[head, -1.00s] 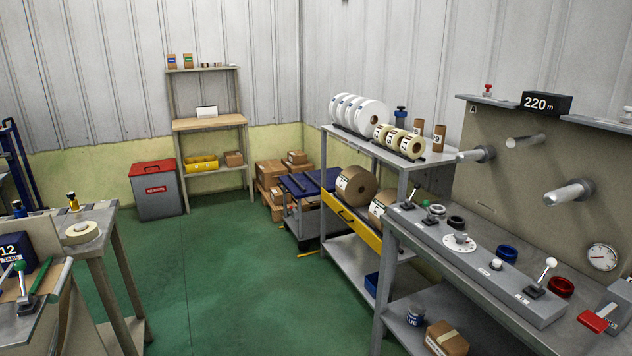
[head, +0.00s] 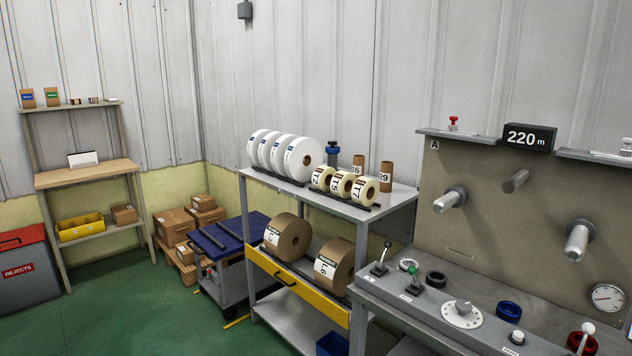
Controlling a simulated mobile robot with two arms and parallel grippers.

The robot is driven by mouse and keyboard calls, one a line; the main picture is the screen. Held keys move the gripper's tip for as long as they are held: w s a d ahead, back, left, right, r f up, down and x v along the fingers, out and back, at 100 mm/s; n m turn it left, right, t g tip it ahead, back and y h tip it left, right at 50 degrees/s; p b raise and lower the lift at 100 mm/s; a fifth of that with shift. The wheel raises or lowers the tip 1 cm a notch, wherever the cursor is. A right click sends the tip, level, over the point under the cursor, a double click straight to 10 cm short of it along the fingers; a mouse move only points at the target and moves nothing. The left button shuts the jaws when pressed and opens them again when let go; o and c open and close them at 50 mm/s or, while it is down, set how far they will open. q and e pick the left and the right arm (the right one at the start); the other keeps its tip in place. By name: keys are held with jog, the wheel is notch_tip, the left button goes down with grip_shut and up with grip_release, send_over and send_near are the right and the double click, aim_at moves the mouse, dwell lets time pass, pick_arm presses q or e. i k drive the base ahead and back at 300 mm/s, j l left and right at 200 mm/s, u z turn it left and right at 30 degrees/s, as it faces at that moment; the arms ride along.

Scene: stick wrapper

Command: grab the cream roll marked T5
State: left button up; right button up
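The cream roll marked T5 (head: 341,184) stands on its edge on the top shelf of the grey metal rack (head: 402,199). It is the middle one of three cream rolls, between the roll marked T2 (head: 320,178) on its left and the roll marked T7 (head: 366,190) on its right. Neither of my grippers shows in the head view.
Several white rolls (head: 305,157) stand left of the cream ones. Brown cores (head: 386,176) and a blue-topped bottle (head: 333,153) stand behind. Large brown rolls (head: 290,236) lie on the shelf below. A control bench (head: 400,290) adjoins at right. Green floor (head: 180,325) is open at front left.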

aim_at(342, 183)
jog(key=z, duration=0.25)
jog(key=i+j+z, duration=0.2)
jog(key=j+z, duration=0.25)
jog(key=i+j+z, duration=0.2)
jog(key=z, duration=0.25)
jog(key=j, duration=0.1)
